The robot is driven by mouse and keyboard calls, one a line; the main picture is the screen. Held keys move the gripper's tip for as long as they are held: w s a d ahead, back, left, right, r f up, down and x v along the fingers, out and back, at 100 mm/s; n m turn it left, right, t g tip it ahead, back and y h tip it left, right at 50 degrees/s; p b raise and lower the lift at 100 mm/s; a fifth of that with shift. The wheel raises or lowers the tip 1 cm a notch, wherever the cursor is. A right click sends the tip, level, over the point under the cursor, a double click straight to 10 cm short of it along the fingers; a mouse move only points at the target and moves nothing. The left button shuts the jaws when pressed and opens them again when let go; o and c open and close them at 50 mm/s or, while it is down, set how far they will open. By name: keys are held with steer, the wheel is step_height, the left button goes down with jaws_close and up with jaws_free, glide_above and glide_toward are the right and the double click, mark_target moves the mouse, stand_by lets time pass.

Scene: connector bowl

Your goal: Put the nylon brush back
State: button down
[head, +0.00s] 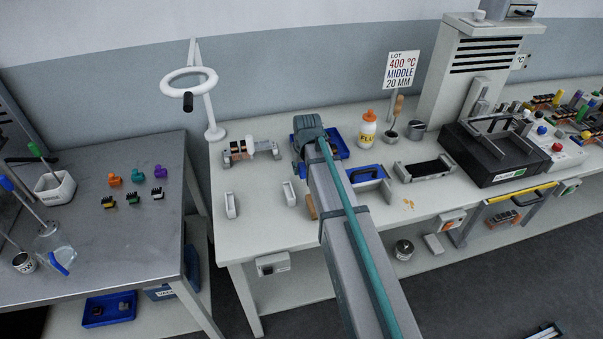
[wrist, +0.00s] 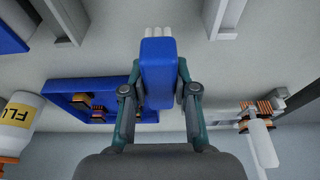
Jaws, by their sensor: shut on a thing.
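The nylon brush, with a blue body (wrist: 158,75) and white bristle tufts at its end, is held between the fingers of my gripper (wrist: 160,90) in the wrist view. The bristles point to the top of that picture. Two small white holders stand on the bench, one at left (head: 231,205) and one nearer the arm (head: 289,193). I cannot tell which belongs to the brush.
The blue tray with connectors also shows in the wrist view (wrist: 60,87). A flux bottle (head: 367,130) stands right of it, and a coil fixture (head: 250,150) at left. A wooden handle (head: 312,206) shows beside my arm.

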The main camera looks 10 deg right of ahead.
mark_target(304, 171)
steer(key=shift+f+p, duration=0.6)
steer(key=shift+f, duration=0.95)
steer(key=shift+f, duration=0.15)
steer(key=c, duration=0.9)
jaws_free()
steer(key=b+v, duration=0.2)
steer(key=v, duration=1)
